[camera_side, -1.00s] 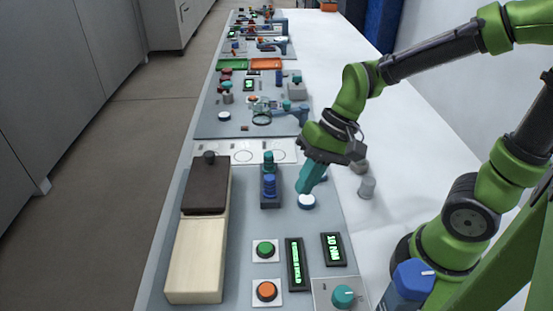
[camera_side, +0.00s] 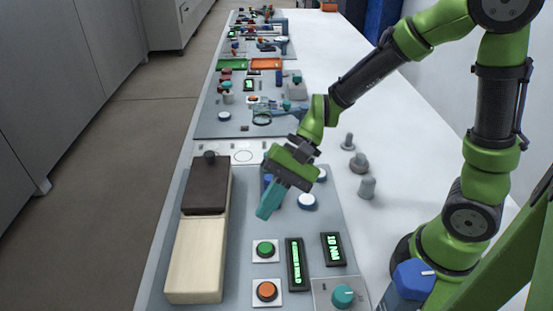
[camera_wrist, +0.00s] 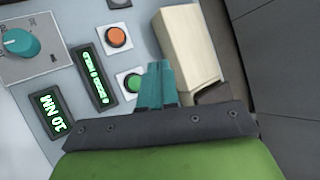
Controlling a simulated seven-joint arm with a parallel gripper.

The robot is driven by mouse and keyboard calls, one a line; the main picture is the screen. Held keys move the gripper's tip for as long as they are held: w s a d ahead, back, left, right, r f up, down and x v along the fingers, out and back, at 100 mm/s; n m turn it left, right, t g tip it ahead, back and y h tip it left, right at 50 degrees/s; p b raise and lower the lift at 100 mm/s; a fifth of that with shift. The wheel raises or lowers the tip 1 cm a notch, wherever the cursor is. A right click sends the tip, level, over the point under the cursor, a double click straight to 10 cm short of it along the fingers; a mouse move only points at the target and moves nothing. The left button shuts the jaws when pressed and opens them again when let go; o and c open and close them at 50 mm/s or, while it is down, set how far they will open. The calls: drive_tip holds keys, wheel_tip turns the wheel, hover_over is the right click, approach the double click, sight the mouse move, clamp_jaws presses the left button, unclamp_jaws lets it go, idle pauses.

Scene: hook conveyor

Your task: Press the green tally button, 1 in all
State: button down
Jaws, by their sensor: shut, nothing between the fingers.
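The green button (camera_side: 265,249) sits on a small white square plate on the grey panel, behind the orange button. In the wrist view the green button (camera_wrist: 135,84) is just left of my fingertips and partly covered by them. My gripper (camera_side: 264,213) has teal fingers, shut and empty, angled down above the panel. In the side view the fingertips are behind the green button and apart from it. My gripper also shows in the wrist view (camera_wrist: 157,66).
An orange button (camera_side: 266,291) is in front. A dark display (camera_side: 296,264) with green text and a "10 NM" display (camera_side: 333,249) stand to the right, near a teal knob (camera_side: 343,296). A wooden box (camera_side: 197,259) with a dark lid is left. Grey pegs (camera_side: 367,187) stand on the table.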

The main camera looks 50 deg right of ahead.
sight(269, 245)
drive_tip(key=shift+f, duration=4.2)
drive_tip(key=shift+f, duration=0.4)
drive_tip(key=shift+f, duration=0.4)
drive_tip(key=shift+r, duration=0.85)
drive_tip(key=shift+r, duration=2.5)
